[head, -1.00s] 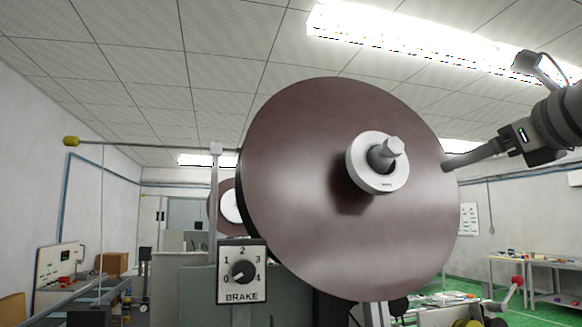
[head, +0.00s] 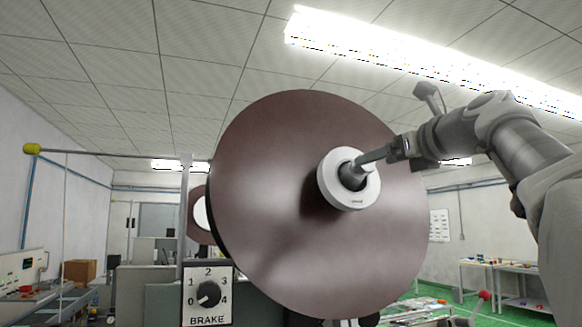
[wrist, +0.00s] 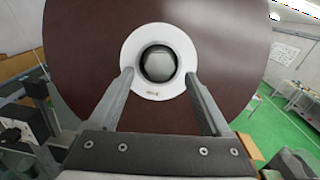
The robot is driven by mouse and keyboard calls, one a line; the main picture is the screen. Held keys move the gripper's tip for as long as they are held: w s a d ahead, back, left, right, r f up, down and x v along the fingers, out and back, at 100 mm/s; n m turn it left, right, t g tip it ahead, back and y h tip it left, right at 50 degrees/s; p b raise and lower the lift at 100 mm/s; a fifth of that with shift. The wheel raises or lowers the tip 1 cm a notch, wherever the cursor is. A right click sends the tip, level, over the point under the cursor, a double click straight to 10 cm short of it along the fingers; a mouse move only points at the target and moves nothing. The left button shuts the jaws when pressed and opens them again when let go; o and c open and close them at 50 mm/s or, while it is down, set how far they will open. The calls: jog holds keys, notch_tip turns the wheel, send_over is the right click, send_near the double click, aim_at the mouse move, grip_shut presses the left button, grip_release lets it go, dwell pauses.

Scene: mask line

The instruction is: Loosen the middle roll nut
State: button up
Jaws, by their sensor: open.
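A large brown roll disc (head: 300,230) fills the middle of the head view. At its centre is a white round collar (head: 350,200) with a grey nut (head: 352,176) on the shaft. In the wrist view the nut (wrist: 158,65) is seen end-on inside the white collar (wrist: 180,42). My gripper (head: 368,158) reaches in from the right, its fingers at the nut in the head view. In the wrist view my gripper (wrist: 158,78) is open, with a finger on each side of the nut. I cannot tell whether the fingers touch it.
A brake dial (head: 208,293) is at the lower left of the disc. A second, smaller roll (head: 199,208) is behind it to the left. A bar with a yellow knob (head: 32,149) extends left. Work tables (head: 500,275) stand at the far right.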

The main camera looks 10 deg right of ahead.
aim_at(363, 167)
jog(key=shift+p+x, duration=0.35)
jog(key=shift+x, duration=1.7)
grip_shut()
